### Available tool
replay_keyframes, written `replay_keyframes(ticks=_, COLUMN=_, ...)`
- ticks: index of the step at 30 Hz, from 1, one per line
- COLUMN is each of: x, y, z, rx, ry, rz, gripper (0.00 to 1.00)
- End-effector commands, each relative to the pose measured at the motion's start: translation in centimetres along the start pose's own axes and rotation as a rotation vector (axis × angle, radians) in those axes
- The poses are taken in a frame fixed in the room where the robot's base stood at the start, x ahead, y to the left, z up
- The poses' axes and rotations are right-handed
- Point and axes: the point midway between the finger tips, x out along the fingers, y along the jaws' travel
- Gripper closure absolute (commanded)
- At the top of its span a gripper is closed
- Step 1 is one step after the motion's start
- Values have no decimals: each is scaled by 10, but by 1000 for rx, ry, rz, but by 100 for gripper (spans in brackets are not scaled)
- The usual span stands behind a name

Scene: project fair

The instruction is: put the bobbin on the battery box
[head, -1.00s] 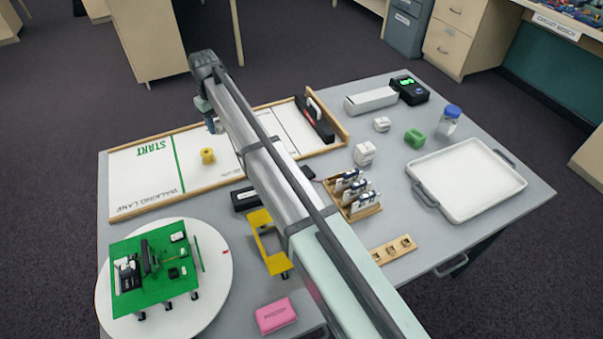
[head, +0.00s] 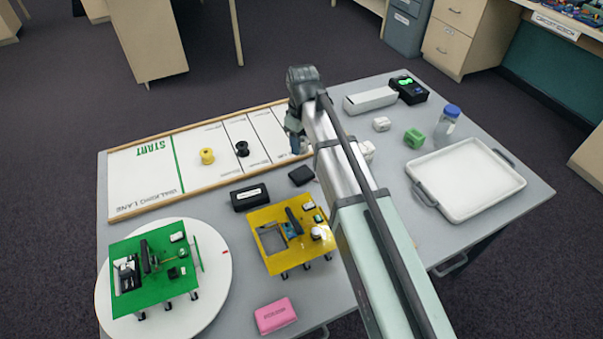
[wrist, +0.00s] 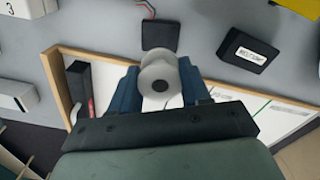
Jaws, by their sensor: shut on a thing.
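A pale grey-white bobbin (wrist: 158,80) is between the two blue fingers of my gripper (wrist: 158,88) in the wrist view, off the table. In the head view my gripper (head: 298,145) is above the right part of the walking lane, and the bobbin is hard to make out. A flat black box (head: 302,175) with a thin lead, seemingly the battery box, lies on the table just in front of the lane; it also shows in the wrist view (wrist: 160,35), beyond the bobbin and apart from it. A bigger black box (head: 250,197) with a white label lies to its left.
A yellow bobbin (head: 207,156) and a black bobbin (head: 242,149) stand on the walking lane (head: 140,180). A yellow board (head: 268,243) with parts stands in front of the black boxes. A white tray (head: 465,182) is at the right. My arm hides part of the table's middle.

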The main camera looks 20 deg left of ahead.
Motion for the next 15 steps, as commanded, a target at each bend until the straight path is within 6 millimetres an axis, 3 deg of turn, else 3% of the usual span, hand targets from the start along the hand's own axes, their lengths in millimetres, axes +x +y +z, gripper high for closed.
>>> replay_keyframes(ticks=8, x=2, y=0, z=-1, rx=-122, ry=-5, rz=-4, gripper=82)
replay_keyframes(ticks=15, x=29, y=0, z=0, rx=-129, ry=-7, rz=-5, gripper=82)
